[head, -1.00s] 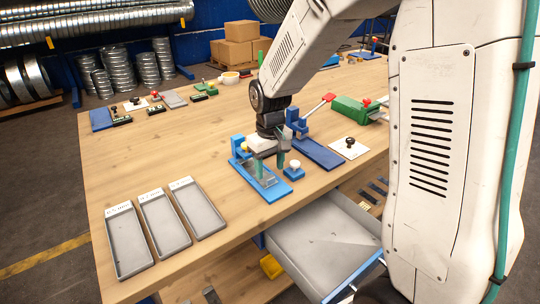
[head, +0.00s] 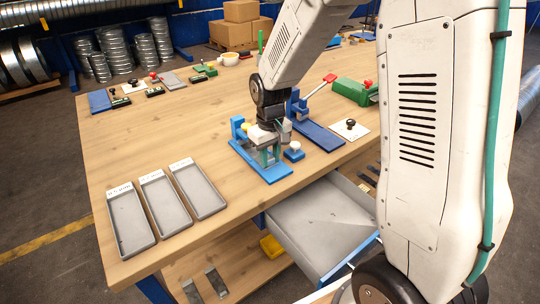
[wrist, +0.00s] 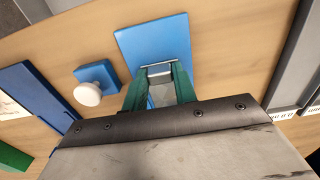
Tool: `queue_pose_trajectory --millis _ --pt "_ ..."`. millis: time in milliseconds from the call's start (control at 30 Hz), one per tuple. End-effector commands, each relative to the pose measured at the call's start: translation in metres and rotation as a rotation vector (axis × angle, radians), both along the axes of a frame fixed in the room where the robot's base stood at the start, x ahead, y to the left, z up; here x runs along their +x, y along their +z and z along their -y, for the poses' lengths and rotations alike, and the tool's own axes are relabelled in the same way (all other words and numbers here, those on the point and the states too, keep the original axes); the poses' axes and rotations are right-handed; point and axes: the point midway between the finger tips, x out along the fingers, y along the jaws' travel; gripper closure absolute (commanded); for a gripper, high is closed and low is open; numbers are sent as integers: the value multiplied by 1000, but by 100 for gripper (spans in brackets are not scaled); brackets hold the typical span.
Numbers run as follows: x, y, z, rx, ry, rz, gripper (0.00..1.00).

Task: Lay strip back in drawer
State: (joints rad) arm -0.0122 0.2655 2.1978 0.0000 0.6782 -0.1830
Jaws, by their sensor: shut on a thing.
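My gripper (head: 271,157) is low over the blue fixture plate (head: 244,152) near the table's front edge. In the wrist view my green fingers (wrist: 160,92) are shut on a thin grey strip (wrist: 161,94), seen edge-on and partly hidden by them. The strip is over the blue plate (wrist: 150,40); I cannot tell whether it still touches it. The grey drawer (head: 322,228) is pulled out under the tabletop, to the right of and below the gripper. Its visible floor looks bare apart from small dark marks.
Three labelled grey trays (head: 128,222) lie to the left. A small blue block with a white knob (head: 294,150) stands close right of the gripper. A second blue fixture (head: 310,125) and a green box (head: 352,92) stand behind it. Bare wood lies left of the plate.

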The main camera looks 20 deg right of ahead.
Motion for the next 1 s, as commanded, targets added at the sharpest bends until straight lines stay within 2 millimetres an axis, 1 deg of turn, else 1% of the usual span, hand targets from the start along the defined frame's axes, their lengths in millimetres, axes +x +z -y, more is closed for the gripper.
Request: queue_pose_trajectory --millis 167,1000 --pt "-4 1 1 0 0 0 94" --pt "-46 3 9 0 0 0 94"
